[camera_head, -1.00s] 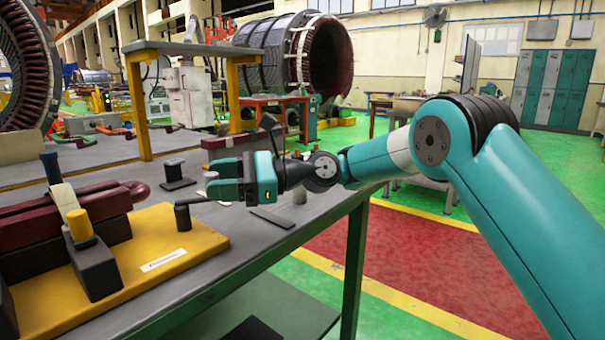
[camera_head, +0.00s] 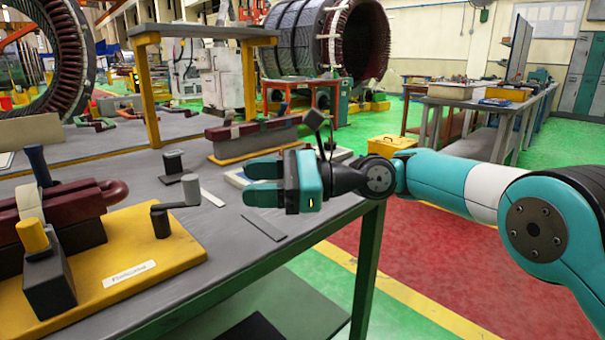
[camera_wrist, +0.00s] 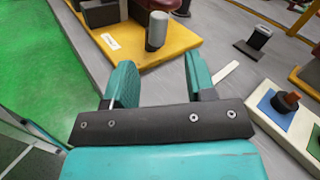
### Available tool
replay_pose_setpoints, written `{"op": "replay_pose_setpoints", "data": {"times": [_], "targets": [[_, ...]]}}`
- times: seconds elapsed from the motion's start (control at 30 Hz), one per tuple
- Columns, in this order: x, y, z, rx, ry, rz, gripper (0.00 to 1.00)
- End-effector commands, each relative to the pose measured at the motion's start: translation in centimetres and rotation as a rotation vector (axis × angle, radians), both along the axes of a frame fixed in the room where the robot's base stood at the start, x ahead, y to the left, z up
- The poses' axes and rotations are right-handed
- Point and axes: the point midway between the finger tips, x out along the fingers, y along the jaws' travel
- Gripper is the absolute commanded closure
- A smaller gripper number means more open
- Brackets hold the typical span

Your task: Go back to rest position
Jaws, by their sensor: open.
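My gripper (camera_head: 262,180) is teal and dark grey. In the head view it hangs above the right edge of the grey workbench (camera_head: 225,232), with its fingers pointing left. In the wrist view its two teal fingers (camera_wrist: 158,85) stand apart with nothing between them. My teal and white arm reaches in from the right and is partly bent.
A yellow fixture (camera_head: 165,265) with a dark red coil (camera_head: 65,215) sits at the front left of the bench.

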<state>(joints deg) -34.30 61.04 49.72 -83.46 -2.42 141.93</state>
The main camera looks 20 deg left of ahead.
Motion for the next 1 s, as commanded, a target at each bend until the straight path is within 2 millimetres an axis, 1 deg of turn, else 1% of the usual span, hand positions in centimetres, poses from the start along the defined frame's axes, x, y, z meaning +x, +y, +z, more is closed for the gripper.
{"op": "replay_pose_setpoints", "data": {"times": [0.13, 0.6, 0.67, 0.73, 0.77, 0.87, 0.97, 1.0], "targets": [[-0.6, 0.6, 0.0, 0.0, 0.0, 0.014, 0.49], [-0.5, 0.6, 0.0, -0.001, -0.003, 0.012, 0.49], [-0.4, 0.5, 0.2, 0.001, -0.023, 0.004, 0.49], [0.1, 0.0, 0.8, 0.0, -0.089, -0.022, 0.49], [0.4, -0.4, 1.2, 0.0, -0.135, -0.038, 0.49], [1.6, -2.7, 2.4, -0.021, -0.356, -0.103, 0.49], [2.1, -6.4, 3.3, -0.076, -0.643, -0.141, 0.49], [2.1, -8.1, 3.3, -0.106, -0.757, -0.138, 0.49]]}}
